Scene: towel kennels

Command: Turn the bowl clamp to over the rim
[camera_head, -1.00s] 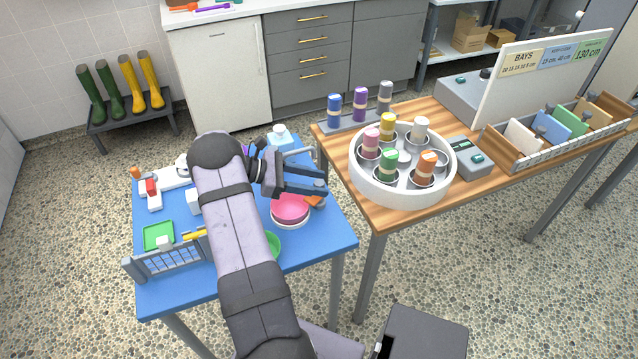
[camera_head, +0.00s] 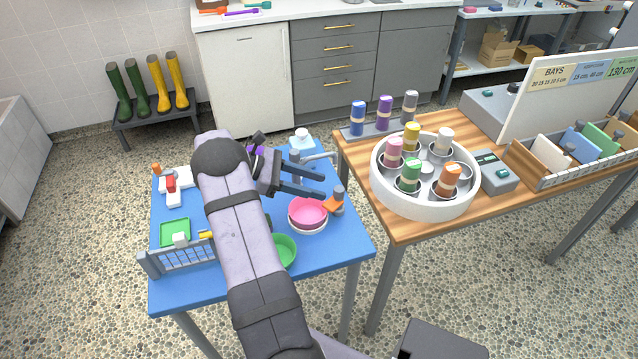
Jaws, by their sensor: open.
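A pink bowl (camera_head: 308,212) sits in a white holder on the blue table, right of my arm. An orange clamp (camera_head: 333,207) with a grey upright knob (camera_head: 338,193) is at the bowl's right edge. Whether the orange part lies over the rim or beside it is too small to tell. My gripper (camera_head: 320,181) is open and empty, its two dark fingers pointing right, just above and left of the knob in the picture. The fingers appear apart from the clamp.
A green bowl (camera_head: 284,250) is partly behind my arm. A grey rack (camera_head: 180,258) and green tray (camera_head: 174,232) stand at the left. A grey curved tap-like pipe (camera_head: 318,157) is behind my gripper. The wooden table (camera_head: 400,222) with a white round carousel (camera_head: 425,200) is close on the right.

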